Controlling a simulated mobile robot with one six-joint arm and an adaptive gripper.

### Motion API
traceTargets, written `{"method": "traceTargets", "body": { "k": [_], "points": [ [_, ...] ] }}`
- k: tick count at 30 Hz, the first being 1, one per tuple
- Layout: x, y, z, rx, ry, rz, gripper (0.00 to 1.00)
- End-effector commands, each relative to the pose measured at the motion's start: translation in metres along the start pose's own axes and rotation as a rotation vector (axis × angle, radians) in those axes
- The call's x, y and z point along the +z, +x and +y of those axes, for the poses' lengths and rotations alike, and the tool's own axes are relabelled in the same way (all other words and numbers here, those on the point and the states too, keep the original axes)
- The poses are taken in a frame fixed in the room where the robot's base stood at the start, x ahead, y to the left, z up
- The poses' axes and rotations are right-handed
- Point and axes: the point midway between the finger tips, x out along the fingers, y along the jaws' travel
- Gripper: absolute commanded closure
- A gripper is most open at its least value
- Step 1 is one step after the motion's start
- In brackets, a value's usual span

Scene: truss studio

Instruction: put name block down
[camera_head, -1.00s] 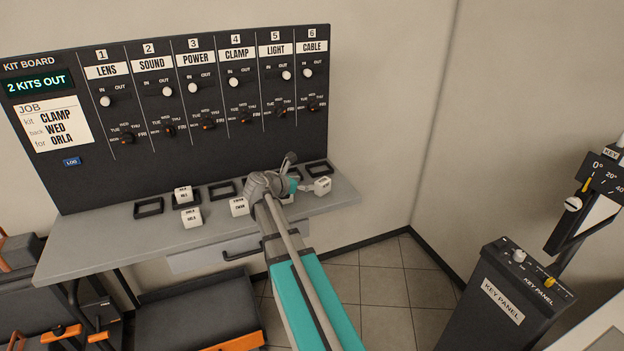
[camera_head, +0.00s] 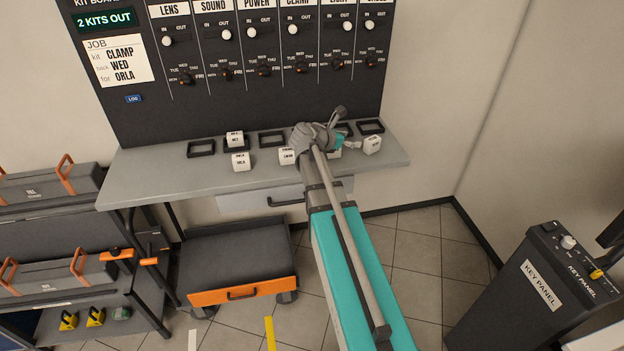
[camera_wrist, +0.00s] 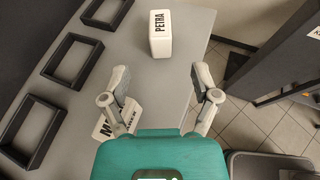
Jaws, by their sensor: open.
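My gripper (camera_wrist: 160,84) is open, with nothing between its fingers. In the head view my gripper (camera_head: 338,141) is over the right half of the grey shelf, partly hidden by my wrist. A white block marked PETRA (camera_wrist: 160,36) stands on the shelf ahead of the fingertips; it also shows at the shelf's right in the head view (camera_head: 372,145). Another white lettered block (camera_wrist: 107,127) is beside and partly behind the left finger. Two more white blocks (camera_head: 240,162) (camera_head: 286,156) stand near the shelf's front, and one (camera_head: 234,138) is at a black frame.
Empty black frames (camera_head: 201,148) (camera_head: 271,139) line the shelf (camera_head: 150,178) below the kit board (camera_head: 245,100). The board's job card (camera_head: 118,61) reads CLAMP, WED, ORLA. A key panel (camera_head: 530,285) stands at right, an orange-fronted cart (camera_head: 240,290) below.

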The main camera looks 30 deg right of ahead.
Motion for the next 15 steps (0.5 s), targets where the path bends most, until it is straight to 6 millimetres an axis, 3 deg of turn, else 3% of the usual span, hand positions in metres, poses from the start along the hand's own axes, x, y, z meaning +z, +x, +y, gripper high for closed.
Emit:
{"method": "traceTargets", "body": {
  "k": [8,15],
  "points": [
    [-0.021,-0.015,-0.007,-0.003,0.145,0.083,0.21],
    [-0.07,-0.052,-0.021,-0.053,0.474,0.278,0.21]
  ]
}}
